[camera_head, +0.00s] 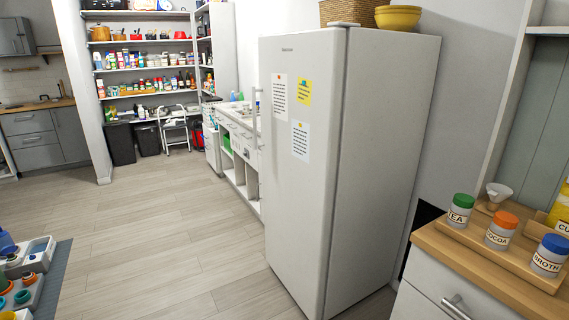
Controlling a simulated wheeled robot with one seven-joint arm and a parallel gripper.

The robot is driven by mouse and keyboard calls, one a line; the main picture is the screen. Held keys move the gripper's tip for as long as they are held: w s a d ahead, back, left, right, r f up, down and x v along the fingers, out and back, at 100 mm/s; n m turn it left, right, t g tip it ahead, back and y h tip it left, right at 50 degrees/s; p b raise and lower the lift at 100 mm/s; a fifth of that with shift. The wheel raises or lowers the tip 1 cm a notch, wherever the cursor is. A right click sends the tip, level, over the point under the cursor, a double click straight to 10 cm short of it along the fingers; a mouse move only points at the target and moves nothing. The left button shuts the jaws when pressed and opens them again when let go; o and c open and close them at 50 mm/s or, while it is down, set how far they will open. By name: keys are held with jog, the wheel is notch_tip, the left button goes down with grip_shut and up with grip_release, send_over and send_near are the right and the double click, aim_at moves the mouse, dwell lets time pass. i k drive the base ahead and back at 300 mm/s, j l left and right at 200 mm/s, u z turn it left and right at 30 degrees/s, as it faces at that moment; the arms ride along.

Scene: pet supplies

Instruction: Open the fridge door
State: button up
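The tall white fridge (385,170) stands in the middle of the head view. Its door (295,205) faces left and looks shut, flush with the body. Two white notes and a yellow note are stuck on the upper half of the door. A slim upright handle (255,118) shows at the door's left edge. My gripper is not in view.
The wooden floor (170,235) in front of the fridge is clear. A counter (490,275) with labelled jars is at right. A mat (52,285) with containers lies at lower left. A low white shelf unit (238,150) and stocked shelves stand behind.

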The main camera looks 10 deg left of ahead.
aim_at(301, 73)
jog(key=i+j+u, duration=0.3)
jog(key=i, duration=0.25)
jog(key=i+j+u, duration=0.35)
jog(key=i, duration=0.25)
jog(key=i+l+u, duration=0.1)
jog(key=i+u, duration=0.2)
jog(key=i, duration=0.25)
